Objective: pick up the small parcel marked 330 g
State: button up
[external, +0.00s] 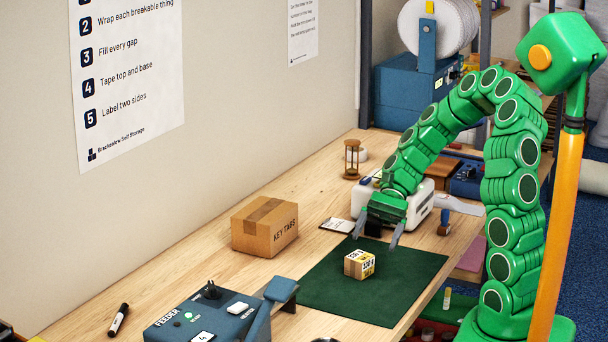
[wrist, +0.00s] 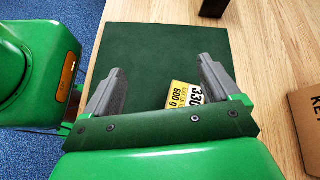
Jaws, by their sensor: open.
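The small parcel (external: 359,264) is a brown carton with white and yellow labels, standing on the dark green mat (external: 420,268). A "330" label faces the external camera. In the wrist view the parcel (wrist: 184,96) shows only partly, with "330" on white and what looks like "600 g" on yellow; my gripper's body and right finger hide the rest. My gripper (external: 377,236) is open and empty, pointing down above the mat, a little above and behind the parcel in the external view. Its two grey fingers also show in the wrist view (wrist: 162,66), apart from each other.
A larger "KEY TABS" carton (external: 264,226) stands left of the mat. A blue feeder box (external: 205,318) is at the front. A clipboard (external: 338,225), an hourglass (external: 352,158) and a white machine (external: 418,205) stand behind. The mat around the parcel is clear.

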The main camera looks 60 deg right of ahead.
aim_at(363, 254)
jog(key=w+d+f+m+t, duration=0.1)
jog(key=d, duration=0.1)
jog(key=w+d+f+m+t+y, duration=0.1)
jog(key=d+f+m, duration=0.1)
jog(key=d+f+m+t, duration=0.1)
jog(key=d+m, duration=0.1)
jog(key=shift+w+d+f+y, duration=0.3)
jog(key=shift+w+d+y, duration=0.05)
jog(key=shift+w+y, duration=0.05)
jog(key=shift+x, duration=3.85)
jog(key=c, duration=1.3)
